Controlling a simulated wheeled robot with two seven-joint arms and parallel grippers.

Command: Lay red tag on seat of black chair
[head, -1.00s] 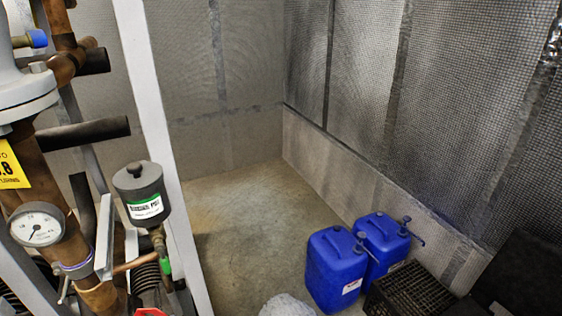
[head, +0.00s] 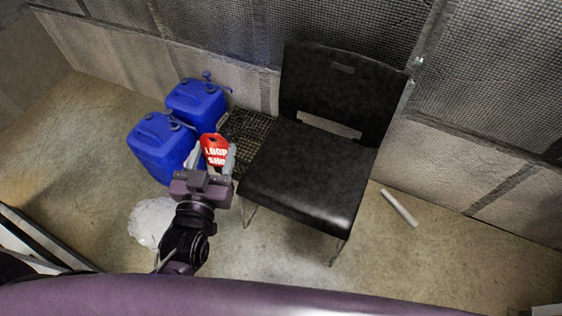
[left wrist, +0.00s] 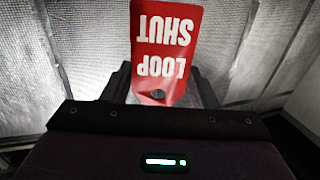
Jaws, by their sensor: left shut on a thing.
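The red tag (head: 215,150) with white lettering is held up in my left gripper (head: 211,160), to the left of the chair. In the left wrist view the tag (left wrist: 166,50) reads "LOOP SHUT" upside down and stands out between the fingers of my left gripper (left wrist: 165,88). The black chair (head: 340,92) stands against the mesh wall, with its flat seat (head: 308,178) bare. The tag is apart from the seat in the picture. My right gripper is not in view.
Two blue jerrycans (head: 160,147) stand left of the chair, with a black crate (head: 245,130) between them and the chair. A crumpled white bag (head: 150,220) and a white tube (head: 399,207) lie on the floor. The floor right of the chair is mostly clear.

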